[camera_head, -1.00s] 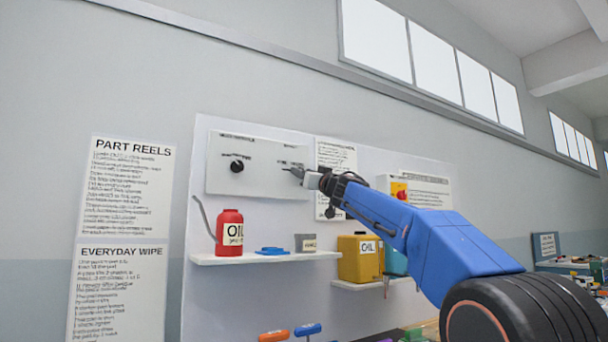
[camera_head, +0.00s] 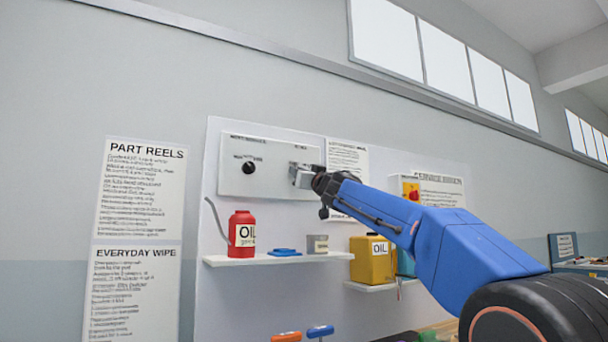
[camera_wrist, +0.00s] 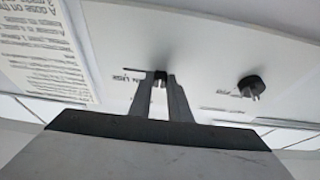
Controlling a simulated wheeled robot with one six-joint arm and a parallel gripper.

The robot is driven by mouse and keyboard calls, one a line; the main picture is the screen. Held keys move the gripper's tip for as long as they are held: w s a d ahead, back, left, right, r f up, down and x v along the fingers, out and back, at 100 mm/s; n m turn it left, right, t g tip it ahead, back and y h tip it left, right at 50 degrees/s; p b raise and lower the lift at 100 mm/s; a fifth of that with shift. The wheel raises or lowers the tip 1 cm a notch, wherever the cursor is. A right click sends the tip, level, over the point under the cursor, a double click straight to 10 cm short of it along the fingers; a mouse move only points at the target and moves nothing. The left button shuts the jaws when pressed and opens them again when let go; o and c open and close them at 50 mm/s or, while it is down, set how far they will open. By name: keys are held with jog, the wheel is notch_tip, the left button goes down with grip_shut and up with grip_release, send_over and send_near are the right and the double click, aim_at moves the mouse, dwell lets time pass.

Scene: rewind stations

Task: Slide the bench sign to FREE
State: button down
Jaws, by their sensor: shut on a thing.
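The pale panel (camera_head: 228,183) is fixed to the white wall board. A round black knob (camera_head: 249,167) stands on its left part. It shows at the right in the wrist view (camera_wrist: 250,86). My gripper (camera_head: 296,174) is at the panel's right part, right of the black knob in the head view. In the wrist view my gripper (camera_wrist: 160,88) is shut on a small dark slider tab (camera_wrist: 160,78) that stands out from the panel. Small lettering, perhaps IN USE, is beside the fingers. The fingers partly hide the tab, and the sign's reading is not clear.
Below is a shelf (camera_head: 224,262) with a red oil can (camera_head: 242,236), a blue item (camera_head: 285,252) and a grey box (camera_head: 314,244). A yellow oil can (camera_head: 371,260) stands on a lower shelf. A box with a red button (camera_head: 411,189) is to the right.

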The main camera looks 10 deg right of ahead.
jog(key=shift+a, duration=0.15)
jog(key=c, duration=1.6)
grip_release()
jog(key=shift+s+a, duration=0.1)
jog(key=shift+c, duration=0.2)
jog(key=v, duration=1.7)
jog(key=shift+s, duration=0.2)
jog(key=shift+f, duration=0.1)
